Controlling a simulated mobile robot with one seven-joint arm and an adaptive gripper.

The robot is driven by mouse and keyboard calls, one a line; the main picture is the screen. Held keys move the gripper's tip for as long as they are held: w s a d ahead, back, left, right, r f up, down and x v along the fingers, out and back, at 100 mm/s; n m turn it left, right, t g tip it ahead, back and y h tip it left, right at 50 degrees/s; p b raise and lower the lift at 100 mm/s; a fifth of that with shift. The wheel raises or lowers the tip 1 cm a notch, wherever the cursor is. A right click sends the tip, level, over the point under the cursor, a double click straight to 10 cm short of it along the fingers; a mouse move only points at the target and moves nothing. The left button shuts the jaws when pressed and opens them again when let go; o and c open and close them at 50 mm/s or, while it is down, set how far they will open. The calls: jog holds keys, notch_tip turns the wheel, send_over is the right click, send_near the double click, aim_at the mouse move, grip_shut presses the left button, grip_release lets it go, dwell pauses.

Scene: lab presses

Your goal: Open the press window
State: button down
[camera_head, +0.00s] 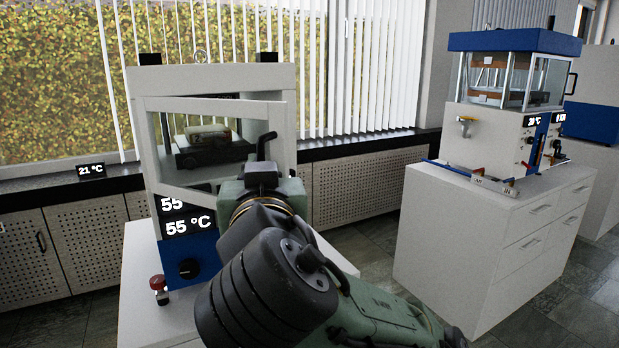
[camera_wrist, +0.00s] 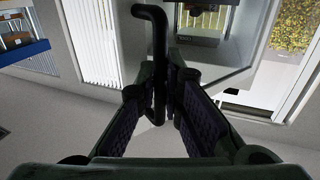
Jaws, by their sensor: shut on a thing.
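The near press (camera_head: 212,78) is a light grey box with a blue base and a lit 55 °C display. Its framed glass window (camera_head: 170,105) stands ajar, with its handle side swung out from the body. The black bent window handle (camera_head: 264,143) is at the window's right side; it also shows in the wrist view (camera_wrist: 157,40), running down between my fingers. My gripper (camera_wrist: 160,98) is shut on this handle. In the head view my gripper (camera_head: 262,178) is at the window's right side, and its fingers are largely hidden.
Inside the press are dark plates (camera_head: 208,150). A red-topped knob (camera_head: 157,283) stands on the white cabinet in front. A second press (camera_head: 513,42) with a blue top stands on a white drawer cabinet (camera_head: 460,235) at right. Floor shows between the cabinets.

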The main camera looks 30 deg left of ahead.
jog(key=shift+s, duration=0.45)
jog(key=c, duration=1.7)
grip_release()
